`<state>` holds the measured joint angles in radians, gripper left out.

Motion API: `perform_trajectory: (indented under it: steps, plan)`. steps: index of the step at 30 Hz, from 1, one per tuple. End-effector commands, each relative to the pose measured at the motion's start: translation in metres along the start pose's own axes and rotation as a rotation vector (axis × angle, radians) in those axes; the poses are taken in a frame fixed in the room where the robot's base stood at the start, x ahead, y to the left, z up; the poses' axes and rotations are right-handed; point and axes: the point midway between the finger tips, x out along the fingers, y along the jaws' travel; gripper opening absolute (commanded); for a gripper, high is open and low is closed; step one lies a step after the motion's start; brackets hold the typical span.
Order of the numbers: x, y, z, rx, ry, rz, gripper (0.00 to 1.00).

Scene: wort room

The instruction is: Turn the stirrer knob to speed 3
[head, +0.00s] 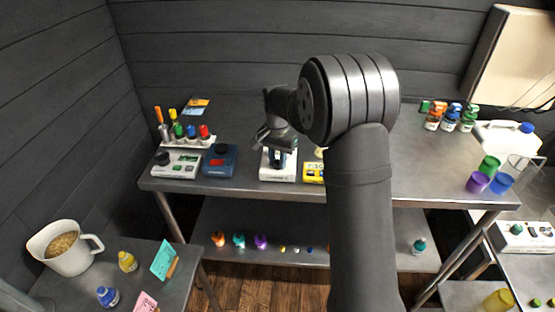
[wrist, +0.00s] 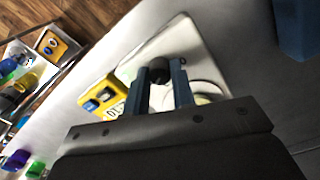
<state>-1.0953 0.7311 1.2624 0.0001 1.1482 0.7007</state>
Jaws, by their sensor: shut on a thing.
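The white stirrer (head: 279,177) stands near the front edge of the steel bench, below my gripper. In the wrist view the stirrer (wrist: 185,35) fills the middle. Its dark knob (wrist: 159,65) sits between the two blue-grey fingers of my gripper (wrist: 160,76). My gripper (head: 277,158) points down at the stirrer in the head view and is shut on the knob. The fingers and palm cover part of the stirrer's top and a round pale plate (wrist: 208,90) on it. I cannot read the speed marks or the knob's setting.
A yellow device (head: 313,172) stands close to the stirrer's right. A blue device (head: 220,160) and a white device (head: 176,165) stand to its left, before a rack of tools. Colored cups (head: 489,165) and bottles (head: 450,117) stand at the bench's right.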

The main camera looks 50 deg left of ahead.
Motion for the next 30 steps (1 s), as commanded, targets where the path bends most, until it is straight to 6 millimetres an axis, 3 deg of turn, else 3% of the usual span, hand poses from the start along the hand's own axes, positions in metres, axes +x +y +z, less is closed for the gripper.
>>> perform_trajectory:
  steps: [15,16,18,30]
  plan:
    - [-0.0002,0.0,-0.0002,0.018,0.001,-0.001,0.0]
    - [-0.0002,0.0,-0.0002,0.018,0.001,-0.001,0.29]
    - [-0.0002,0.0,-0.0002,0.018,0.0,0.0,0.42]
    - [-0.0066,-0.0003,-0.0005,0.017,0.002,-0.001,0.45]
